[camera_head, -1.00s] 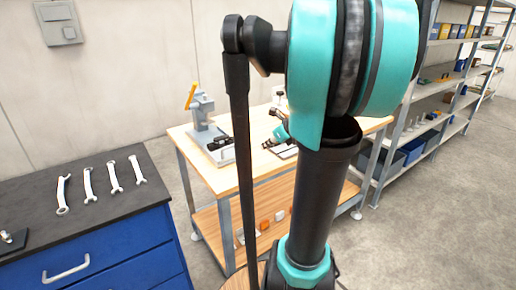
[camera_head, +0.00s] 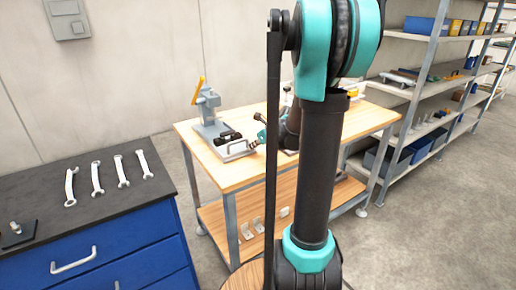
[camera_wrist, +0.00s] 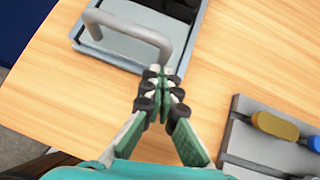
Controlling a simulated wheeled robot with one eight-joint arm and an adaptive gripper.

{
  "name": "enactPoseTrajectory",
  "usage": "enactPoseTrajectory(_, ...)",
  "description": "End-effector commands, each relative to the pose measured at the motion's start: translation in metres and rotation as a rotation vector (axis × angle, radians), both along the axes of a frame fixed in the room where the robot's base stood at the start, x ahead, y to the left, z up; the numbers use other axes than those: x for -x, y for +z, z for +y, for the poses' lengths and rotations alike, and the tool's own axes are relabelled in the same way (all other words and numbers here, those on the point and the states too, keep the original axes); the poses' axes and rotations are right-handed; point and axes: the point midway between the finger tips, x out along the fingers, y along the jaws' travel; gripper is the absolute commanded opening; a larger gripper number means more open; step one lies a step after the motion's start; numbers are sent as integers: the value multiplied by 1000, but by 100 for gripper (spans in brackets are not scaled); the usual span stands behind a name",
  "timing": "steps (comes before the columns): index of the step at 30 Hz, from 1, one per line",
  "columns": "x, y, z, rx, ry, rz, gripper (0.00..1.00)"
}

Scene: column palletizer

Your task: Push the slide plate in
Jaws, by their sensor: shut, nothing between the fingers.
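The slide plate (camera_wrist: 115,42) is a pale grey plate with a raised grey bar handle (camera_wrist: 128,27), at the top of the wrist view. It sits at the front of a grey fixture. In the head view the plate (camera_head: 238,149) shows on the bench, at the foot of the fixture with a yellow lever (camera_head: 197,90). My gripper (camera_wrist: 160,74) is shut and empty, its fingertips close to the right end of the handle. I cannot tell whether they touch it. In the head view my gripper is partly hidden by my arm.
The fixture stands on a wooden workbench (camera_head: 240,172). A second grey fixture with a yellow-brown knob (camera_wrist: 275,125) lies to the right in the wrist view. A blue cabinet (camera_head: 110,262) with wrenches on top stands left, shelving (camera_head: 420,93) right. Bare wood lies between the fixtures.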

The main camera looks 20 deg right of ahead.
Motion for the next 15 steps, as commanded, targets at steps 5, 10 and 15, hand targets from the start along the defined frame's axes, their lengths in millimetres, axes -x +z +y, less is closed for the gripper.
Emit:
enactPoseTrajectory(5, -1, 0, 1, 0, 0, 0, 0)
enactPoseTrajectory(10, -2, 0, 0, 1, -1, 0, 0)
enactPoseTrajectory(15, -18, 0, 5, 1, 1, 0, 0)
